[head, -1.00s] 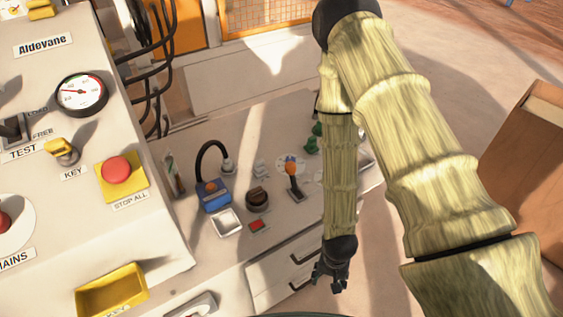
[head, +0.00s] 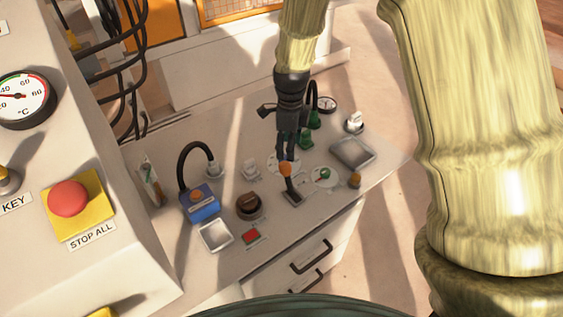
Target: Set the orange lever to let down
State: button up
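The orange lever (head: 285,170) stands on the grey bench top, with an orange knob on a dark shaft rising from a dark slotted base. It leans a little to the left and back in the head view. My gripper (head: 286,156) points down just above the knob, which shows right below the fingertips. I cannot tell whether they touch it. The two fingers look close together, but their gap is too small to judge. Any marking of the lever's positions is not readable.
A brown rotary knob (head: 249,205), a red button (head: 251,236) and a blue box (head: 202,203) with an orange button sit left of the lever. Green items (head: 313,119) stand behind. A grey tray (head: 353,151) and a small yellow knob (head: 355,180) are to the right.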

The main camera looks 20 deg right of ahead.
aim_at(285, 163)
jog(key=shift+w+a+r+m, duration=0.1)
jog(key=shift+w+r+m, duration=0.2)
jog(key=shift+w+r, duration=0.1)
jog(key=shift+a+f+p, duration=0.15)
jog(key=shift+f+p, duration=0.3)
jog(key=shift+f, duration=2.2)
jog(key=shift+a+f+p, duration=0.1)
jog(key=shift+f+p, duration=0.3)
jog(key=shift+f, duration=2.2)
grip_shut()
